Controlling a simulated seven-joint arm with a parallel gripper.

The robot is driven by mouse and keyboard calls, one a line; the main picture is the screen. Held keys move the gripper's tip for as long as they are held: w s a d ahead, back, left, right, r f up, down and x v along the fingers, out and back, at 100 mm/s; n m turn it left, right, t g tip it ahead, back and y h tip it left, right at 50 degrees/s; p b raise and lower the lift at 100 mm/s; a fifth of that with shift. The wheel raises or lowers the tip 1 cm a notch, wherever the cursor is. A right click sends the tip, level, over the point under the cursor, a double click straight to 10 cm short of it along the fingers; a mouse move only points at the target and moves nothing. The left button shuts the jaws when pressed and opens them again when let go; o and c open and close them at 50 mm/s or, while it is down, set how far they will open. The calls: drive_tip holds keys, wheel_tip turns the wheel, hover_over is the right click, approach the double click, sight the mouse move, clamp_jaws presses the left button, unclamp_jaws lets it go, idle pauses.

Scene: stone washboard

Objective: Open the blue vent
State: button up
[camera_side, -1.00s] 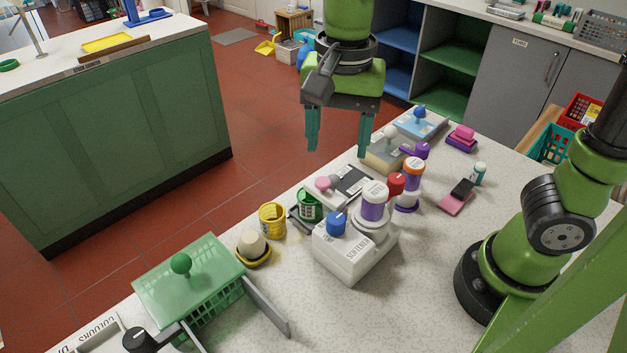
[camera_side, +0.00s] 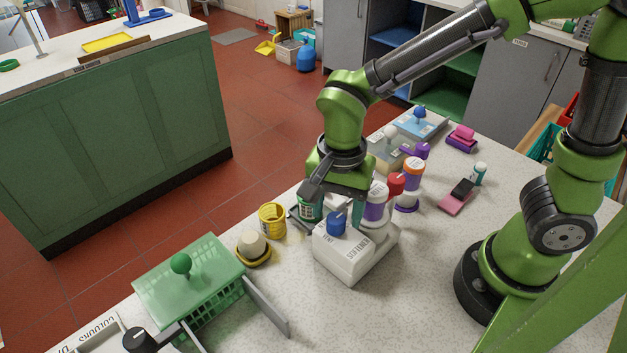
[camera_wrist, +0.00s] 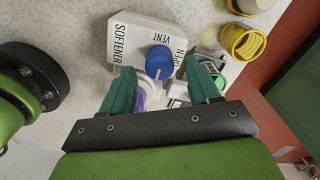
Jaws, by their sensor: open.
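The blue vent (camera_side: 336,223) is a round knob with a pale pointer line, on top of a white box (camera_side: 345,262) marked SOFTENER. In the wrist view the blue knob (camera_wrist: 159,61) sits beside the words VENT and OPEN, and its pointer line aims toward my gripper's side, away from OPEN. My gripper (camera_wrist: 166,88) is open and empty, its two teal fingers reaching toward the knob with the knob just beyond and between them. In the side view my gripper (camera_side: 335,208) hangs close behind and above the box; whether a finger touches anything cannot be told.
White-and-purple bottles (camera_side: 376,203) stand right of the box. A yellow cup (camera_side: 272,219) and a cream knob on a yellow dish (camera_side: 252,246) are to its left. A green basket (camera_side: 190,280) is at the front left. The counter in front of the box is clear.

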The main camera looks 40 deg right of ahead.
drive_tip(key=shift+f, duration=1)
drive_tip(key=c, duration=1)
drive_tip(key=shift+c, duration=0.2)
